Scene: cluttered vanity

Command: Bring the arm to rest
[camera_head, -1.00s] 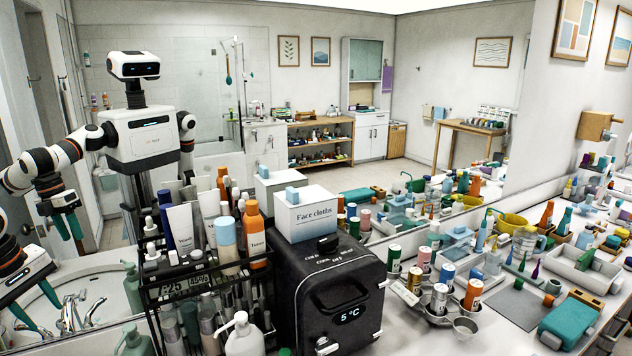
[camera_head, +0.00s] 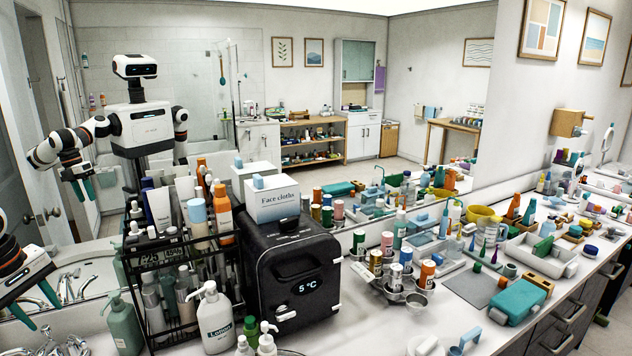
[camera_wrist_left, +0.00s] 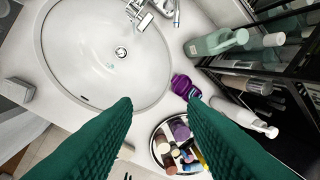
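My left gripper (camera_head: 36,306) is at the far left of the head view, its green fingers spread apart. The left wrist view shows the same gripper (camera_wrist_left: 158,102), with nothing held between the fingers. It hangs above the counter by the white sink basin (camera_wrist_left: 85,55). A dark purple item (camera_wrist_left: 185,87) and a round tray (camera_wrist_left: 158,150) of small coloured items lie below it. My right gripper is in neither view directly.
A black rack (camera_head: 130,275) of bottles stands right of the gripper, with a green pump bottle (camera_head: 124,325) and white lotion bottle (camera_head: 215,320) in front. A black cooler box (camera_head: 275,275) stands further right. The mirror behind reflects me and the room.

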